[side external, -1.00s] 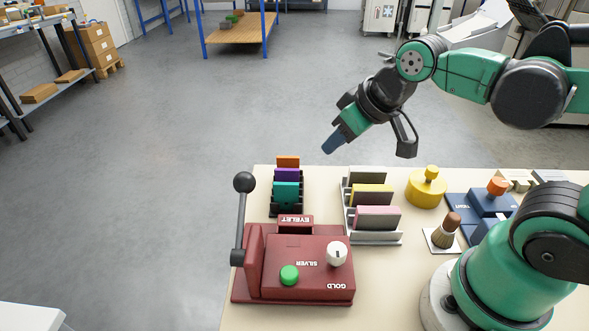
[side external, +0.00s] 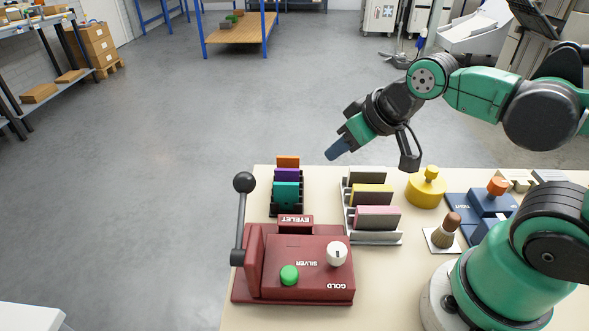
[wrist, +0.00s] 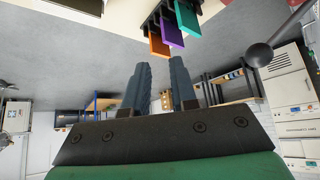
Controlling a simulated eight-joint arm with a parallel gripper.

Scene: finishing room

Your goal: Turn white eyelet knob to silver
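The dark red eyelet machine (side external: 270,291) stands at the front left of the table in the side view, with a plate reading EYELET. Its white knob (side external: 336,255) sits at the right of its top, near upside-down SILVER and GOLD labels. A short dark mark shows on the knob; which label it points to I cannot tell. My gripper (side external: 334,153) is in the air, beyond and well above the machine, touching nothing. In the wrist view its two fingers (wrist: 160,66) stand apart with an empty gap. The knob does not show in the wrist view.
A green button (side external: 289,275) and a tall lever with a black ball (side external: 243,182) are on the machine. Behind stand a rack of coloured cards (side external: 286,190) and a tray of pads (side external: 371,215). A yellow pot (side external: 427,188) and a brush (side external: 447,230) are to the right.

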